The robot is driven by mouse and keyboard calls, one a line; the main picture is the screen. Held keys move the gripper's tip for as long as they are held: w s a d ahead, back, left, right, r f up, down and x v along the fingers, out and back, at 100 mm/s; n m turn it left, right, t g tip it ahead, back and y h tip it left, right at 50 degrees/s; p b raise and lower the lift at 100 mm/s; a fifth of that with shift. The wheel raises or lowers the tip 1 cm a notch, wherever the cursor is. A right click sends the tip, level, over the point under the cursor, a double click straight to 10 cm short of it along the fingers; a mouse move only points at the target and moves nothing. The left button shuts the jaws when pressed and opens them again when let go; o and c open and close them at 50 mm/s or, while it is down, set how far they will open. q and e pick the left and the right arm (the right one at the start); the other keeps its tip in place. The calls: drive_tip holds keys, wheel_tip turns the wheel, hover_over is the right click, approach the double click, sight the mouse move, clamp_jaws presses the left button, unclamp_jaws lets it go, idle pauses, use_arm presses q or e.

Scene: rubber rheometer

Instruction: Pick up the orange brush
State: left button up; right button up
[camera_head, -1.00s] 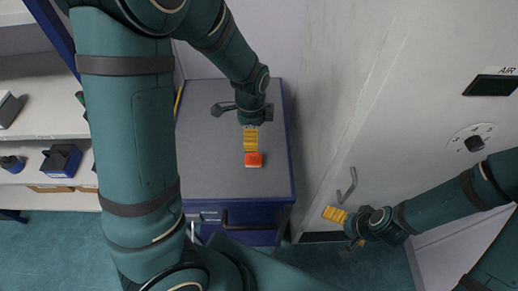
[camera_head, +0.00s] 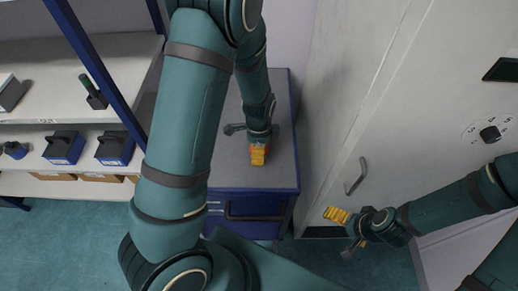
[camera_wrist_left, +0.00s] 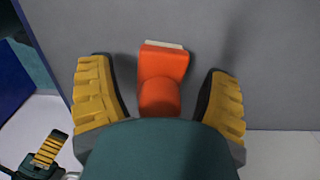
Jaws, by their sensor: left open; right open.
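The orange brush (camera_wrist_left: 163,78) has an orange body and a pale strip at its far end, and lies on the grey top of the cabinet. In the left wrist view it sits between the two yellow-padded fingers of my left gripper (camera_wrist_left: 159,92), with a gap on each side. The gripper is open, and its dark body hides the near end of the brush. In the head view my left gripper (camera_head: 259,157) covers most of the brush, leaving only a bit of orange visible. My right gripper (camera_head: 349,229) is open and empty, near the white cabinet door.
The blue-framed cabinet top (camera_head: 281,110) is otherwise mostly clear. A shelf (camera_head: 60,115) with dark blue boxes (camera_head: 64,147) stands at the left. A tall white cabinet with a door handle (camera_head: 356,176) stands close at the right.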

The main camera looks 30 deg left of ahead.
use_arm(q)
drive_tip(key=shift+f, duration=0.2)
drive_tip(key=c, duration=1.3)
drive_tip(key=shift+r, duration=0.15)
wheel_tip(320, 180, up, 10)
drive_tip(key=shift+f+p, duration=0.1)
drive_tip(key=shift+p, duration=1)
